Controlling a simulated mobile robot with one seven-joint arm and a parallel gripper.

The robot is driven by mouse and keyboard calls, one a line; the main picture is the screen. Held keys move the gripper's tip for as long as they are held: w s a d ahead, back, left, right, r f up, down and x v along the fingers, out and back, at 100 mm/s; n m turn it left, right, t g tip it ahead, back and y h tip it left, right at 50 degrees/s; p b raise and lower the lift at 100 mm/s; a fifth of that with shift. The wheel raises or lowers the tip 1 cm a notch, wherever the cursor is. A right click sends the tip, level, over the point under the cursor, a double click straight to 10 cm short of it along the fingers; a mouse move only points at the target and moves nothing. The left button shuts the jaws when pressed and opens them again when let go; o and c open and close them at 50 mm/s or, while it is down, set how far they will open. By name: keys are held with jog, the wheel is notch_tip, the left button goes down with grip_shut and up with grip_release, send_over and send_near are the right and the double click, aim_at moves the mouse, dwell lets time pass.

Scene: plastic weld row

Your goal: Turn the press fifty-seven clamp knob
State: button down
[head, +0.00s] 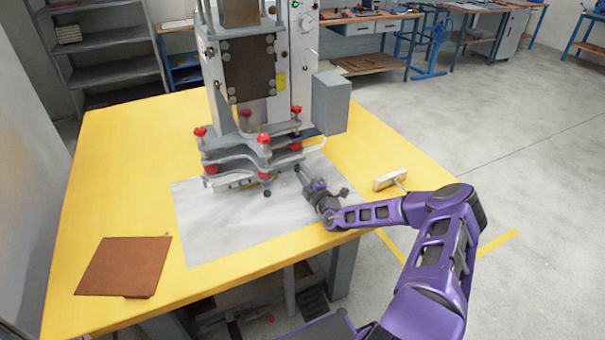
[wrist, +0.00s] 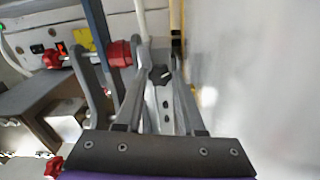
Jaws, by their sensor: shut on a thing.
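The press (head: 250,80) stands on the yellow table, with grey clamp plates and several red knobs low on its front. My gripper (head: 299,173) is at the right front of these plates, low over the grey sheet. In the wrist view, a small black knob (wrist: 160,75) with a light mark sits between the fingers of my gripper (wrist: 159,68), which are shut on it. In the head view the fingertips mostly hide this knob. A second black knob (head: 267,193) hangs at the front of the plates, apart from my gripper. No press number is readable.
A red knob (wrist: 120,53) is close left of my fingers in the wrist view. A grey box (head: 331,102) juts from the press's right side. A pale block (head: 390,179) lies right of my gripper. A brown folder (head: 125,266) lies front left. The grey sheet (head: 225,225) is mostly bare.

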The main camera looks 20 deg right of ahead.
jog(key=shift+m, duration=1.1)
jog(key=c, duration=0.5)
grip_release()
jog(key=s, duration=1.1)
jog(key=s+p, duration=0.1)
jog(key=s, duration=0.5)
jog(key=shift+s+d, duration=0.25)
